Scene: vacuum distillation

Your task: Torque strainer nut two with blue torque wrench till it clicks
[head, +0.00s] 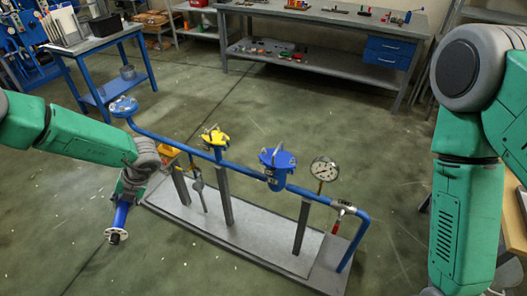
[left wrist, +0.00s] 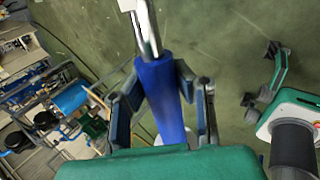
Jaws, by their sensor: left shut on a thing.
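My left gripper (head: 126,192) is at the left, left of the pipe rig, and shut on the blue torque wrench (head: 121,214). The wrench hangs down and its pale round end is low over the floor, apart from the rig. In the left wrist view the gripper (left wrist: 165,100) has its fingers on both sides of the blue handle (left wrist: 160,85), with a metal shank beyond. A blue pot-like body (head: 277,162), seemingly the strainer, sits on the blue pipe. Its nuts are too small to tell apart. My right arm enters at the right; its gripper is outside the head view.
The rig stands on a grey base plate (head: 233,236) with a yellow-topped valve (head: 215,137), a gauge (head: 325,169) and a blue flange (head: 123,106). A blue cart (head: 108,88) is at back left, a workbench (head: 325,22) at the back. Floor in front is clear.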

